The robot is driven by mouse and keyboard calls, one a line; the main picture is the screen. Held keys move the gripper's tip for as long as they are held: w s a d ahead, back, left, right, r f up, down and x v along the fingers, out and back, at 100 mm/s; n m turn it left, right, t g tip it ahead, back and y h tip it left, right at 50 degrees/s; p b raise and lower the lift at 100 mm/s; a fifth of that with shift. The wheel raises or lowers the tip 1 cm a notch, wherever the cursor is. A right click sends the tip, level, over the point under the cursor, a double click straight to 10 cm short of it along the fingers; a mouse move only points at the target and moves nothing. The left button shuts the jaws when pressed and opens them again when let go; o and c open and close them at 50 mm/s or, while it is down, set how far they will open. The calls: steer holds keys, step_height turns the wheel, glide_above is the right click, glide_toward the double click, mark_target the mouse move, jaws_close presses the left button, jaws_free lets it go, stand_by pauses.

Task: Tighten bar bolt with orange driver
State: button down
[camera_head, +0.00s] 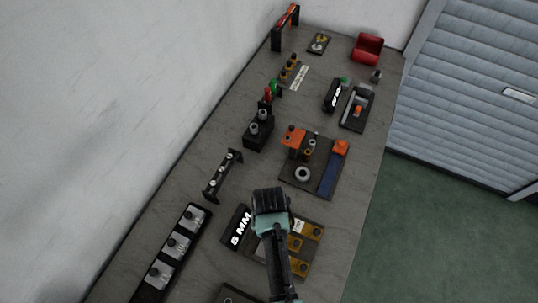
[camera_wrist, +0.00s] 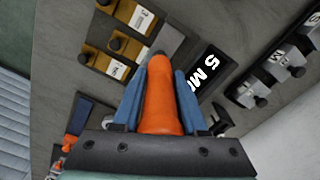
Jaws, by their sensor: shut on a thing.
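My gripper (camera_head: 270,200) is seen from above in the head view, over the front middle of the bench. In the wrist view its blue fingers (camera_wrist: 158,85) are shut on the orange driver (camera_wrist: 163,105), one on each side of the handle. The handle points away from the wrist, and a dark tip shows at its far end. The head view hides the driver behind my gripper. I cannot tell which bolt is loose.
A board with yellow blocks (camera_head: 298,244) lies right beside my gripper, and a black block with a white MM label (camera_head: 239,228) lies left. A rack of grey blocks (camera_head: 177,245) is further left. A board with orange parts (camera_head: 291,138) lies beyond. Bare bench (camera_head: 352,190) shows right.

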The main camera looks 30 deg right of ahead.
steer(key=shift+s+f+b, duration=0.1)
steer(key=shift+f+b, duration=0.5)
steer(key=shift+f, duration=0.45)
stand_by(1.2)
steer(key=shift+r+p, duration=2.55)
steer(key=shift+r, duration=0.1)
